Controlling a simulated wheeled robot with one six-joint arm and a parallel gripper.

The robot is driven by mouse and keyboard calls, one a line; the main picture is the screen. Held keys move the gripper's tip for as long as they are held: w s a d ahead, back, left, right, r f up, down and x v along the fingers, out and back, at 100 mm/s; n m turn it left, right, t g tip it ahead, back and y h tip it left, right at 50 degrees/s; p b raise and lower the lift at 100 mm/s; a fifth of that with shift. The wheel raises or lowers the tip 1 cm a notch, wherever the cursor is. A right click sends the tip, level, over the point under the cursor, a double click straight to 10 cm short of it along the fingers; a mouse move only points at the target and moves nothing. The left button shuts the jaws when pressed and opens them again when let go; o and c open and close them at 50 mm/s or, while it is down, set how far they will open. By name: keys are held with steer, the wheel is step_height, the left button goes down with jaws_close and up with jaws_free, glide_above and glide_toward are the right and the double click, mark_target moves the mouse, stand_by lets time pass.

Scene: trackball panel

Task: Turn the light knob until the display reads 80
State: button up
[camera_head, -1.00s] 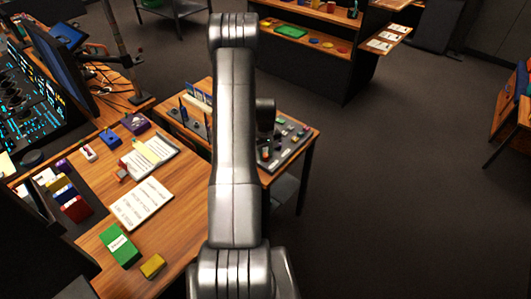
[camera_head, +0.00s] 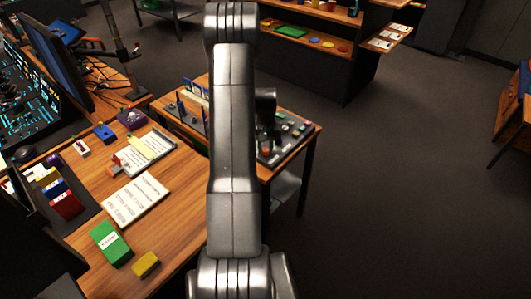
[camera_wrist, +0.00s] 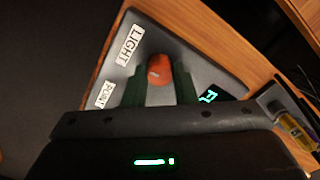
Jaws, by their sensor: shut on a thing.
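The light knob (camera_wrist: 159,67) is an orange-red knob on the grey panel (camera_wrist: 205,62), beside the white LIGHT label (camera_wrist: 129,45). My gripper (camera_wrist: 160,82) has one dark green finger on each side of the knob and is shut on it. The display (camera_wrist: 208,95) glows green at the right of the fingers. It is tilted and partly covered by my gripper, so I cannot read its number. In the head view the panel (camera_head: 292,138) lies on the small wooden table, and my arm hides much of it and my fingers.
A white POINT label (camera_wrist: 106,95) is below LIGHT. A yellow object (camera_wrist: 296,131) lies in a dark tray at the right. In the head view, a desk with a notebook (camera_head: 136,200) and a green box (camera_head: 110,243) stands left of my arm.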

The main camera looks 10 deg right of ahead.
mark_target(266, 149)
steer(key=shift+m+b, duration=1.4)
steer(key=shift+m, duration=0.8)
steer(key=o, duration=1)
step_height(266, 149, up, 14)
steer(key=b, duration=0.1)
steer(key=shift+f, duration=0.2)
step_height(266, 149, down, 14)
steer(key=shift+r+p, duration=0.2)
steer(key=shift+p, duration=0.3)
